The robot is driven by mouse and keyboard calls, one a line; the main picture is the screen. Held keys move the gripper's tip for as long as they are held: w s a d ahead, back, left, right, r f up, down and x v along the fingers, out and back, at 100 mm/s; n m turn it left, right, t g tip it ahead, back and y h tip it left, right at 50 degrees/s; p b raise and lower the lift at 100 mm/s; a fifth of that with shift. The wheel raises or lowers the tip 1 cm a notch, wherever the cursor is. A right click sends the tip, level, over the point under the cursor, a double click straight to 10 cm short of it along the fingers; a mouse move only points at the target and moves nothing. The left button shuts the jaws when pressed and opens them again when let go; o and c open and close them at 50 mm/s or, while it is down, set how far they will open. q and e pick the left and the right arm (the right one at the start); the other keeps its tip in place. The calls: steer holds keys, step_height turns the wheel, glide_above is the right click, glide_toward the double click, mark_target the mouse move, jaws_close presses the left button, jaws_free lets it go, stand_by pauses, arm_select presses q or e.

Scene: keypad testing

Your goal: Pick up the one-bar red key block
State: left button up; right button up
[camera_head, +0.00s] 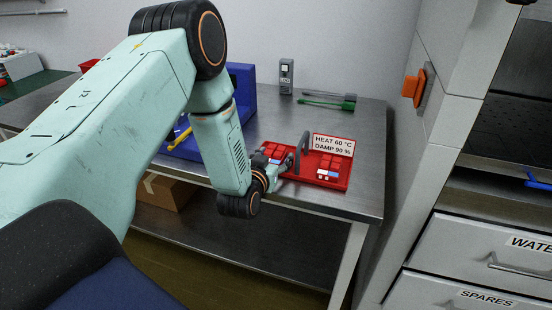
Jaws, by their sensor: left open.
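A red tray (335,185) with a dark arched handle (304,147) sits near the front right of the metal table. More red blocks (272,151) show in the left part, partly hidden by my arm. The bar marks are too small to read, so I cannot tell which block has one bar. My left gripper (287,166) is open and small in view, at the tray's left part beside the handle. I cannot tell whether it touches a block. My right gripper is not in view.
A sign (333,145) reading "HEAT 60 °C DAMP 90 %" stands behind the tray. A blue bin (243,88), a grey handheld device (286,75) and a green-handled tool (328,104) are farther back. A cardboard box (163,190) is below. The table's right end (370,150) is clear.

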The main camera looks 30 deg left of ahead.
arm_select(q)
steer(key=shift+w+a, duration=0.15)
steer(key=shift+w, duration=0.1)
steer(key=shift+a, duration=0.25)
steer(key=shift+w+d, duration=0.1)
steer(key=shift+d, duration=0.15)
steer(key=c, duration=0.3)
steer(key=shift+a, duration=0.2)
steer(key=c, duration=0.5)
steer(key=shift+d, duration=0.1)
steer(key=shift+c, duration=0.6)
